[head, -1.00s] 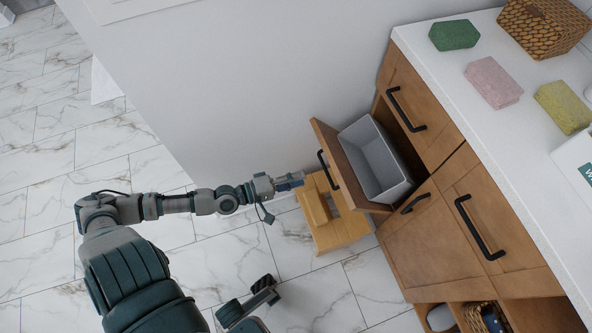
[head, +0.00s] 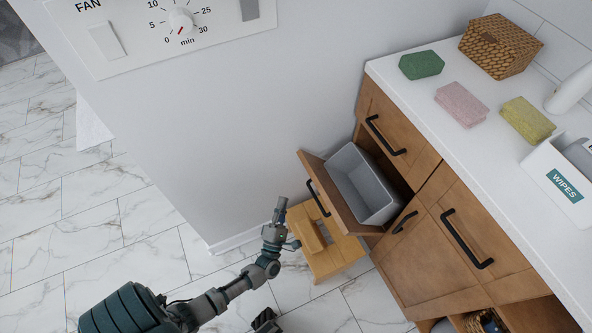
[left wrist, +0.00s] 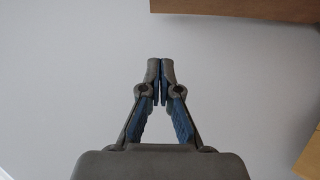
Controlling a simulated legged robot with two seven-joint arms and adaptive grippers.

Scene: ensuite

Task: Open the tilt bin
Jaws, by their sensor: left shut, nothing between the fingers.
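The tilt bin's wooden front (head: 336,196) leans out from the cabinet at its top, with a black bar handle (head: 318,198) on its outer face. A grey bin liner (head: 364,182) sits behind the front, and its open top shows it empty. My left gripper (head: 281,203) is shut and empty, to the left of the handle and apart from it in the head view. In the left wrist view its fingertips (left wrist: 161,62) meet in front of the plain wall, with a wooden edge (left wrist: 230,8) above.
A small wooden step stool (head: 340,252) stands on the floor below the bin front. The counter (head: 430,105) carries sponges, a wicker basket (head: 500,46) and a wipes box (head: 560,175). Marble floor to the left is clear.

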